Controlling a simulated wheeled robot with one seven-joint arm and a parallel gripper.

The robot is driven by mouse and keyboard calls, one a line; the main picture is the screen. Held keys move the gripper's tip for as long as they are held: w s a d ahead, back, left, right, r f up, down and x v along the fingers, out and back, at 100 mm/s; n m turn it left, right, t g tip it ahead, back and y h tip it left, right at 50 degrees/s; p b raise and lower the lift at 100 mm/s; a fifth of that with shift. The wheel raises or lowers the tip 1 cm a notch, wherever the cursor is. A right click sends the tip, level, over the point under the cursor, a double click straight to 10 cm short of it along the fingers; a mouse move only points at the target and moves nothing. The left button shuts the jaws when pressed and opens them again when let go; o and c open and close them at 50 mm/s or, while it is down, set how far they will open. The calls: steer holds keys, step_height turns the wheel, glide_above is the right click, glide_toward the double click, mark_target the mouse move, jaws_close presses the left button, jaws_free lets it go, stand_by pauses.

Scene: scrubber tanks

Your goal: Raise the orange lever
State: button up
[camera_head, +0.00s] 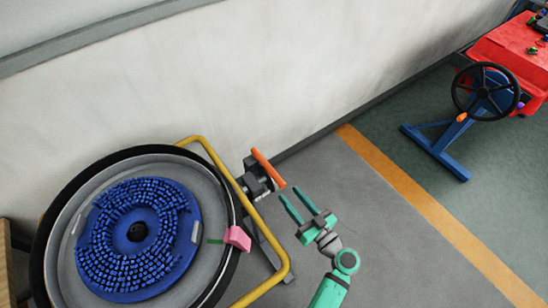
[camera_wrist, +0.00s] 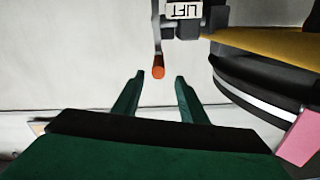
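The orange lever (camera_head: 268,168) sticks out from a dark mount (camera_head: 256,180) beside the round scrubber tank in the head view. In the wrist view the orange lever (camera_wrist: 158,72) shows its round end, with its grey bar running up beside a white label reading LIFT (camera_wrist: 183,11), which appears upside down. My green gripper (camera_head: 291,206) is open and empty, close to the lever in the head view. In the wrist view my gripper's fingers (camera_wrist: 158,78) stand apart, one on each side of the lever's end in the picture. Neither finger appears to touch it.
The tank (camera_head: 229,200) with a blue brush disc (camera_head: 180,255) stands left, framed by a yellow rail (camera_head: 281,251). A pink block (camera_head: 237,238) sits on its rim. A pale wall is behind. A steering wheel on a blue stand (camera_head: 436,146) is far right; open floor lies between.

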mark_target(273, 172)
steer(key=x, duration=1)
steer(key=shift+w+a, duration=0.15)
steer(key=shift+w, duration=0.2)
steer(key=shift+w+a, duration=0.1)
steer(key=shift+w, duration=0.15)
jaws_close()
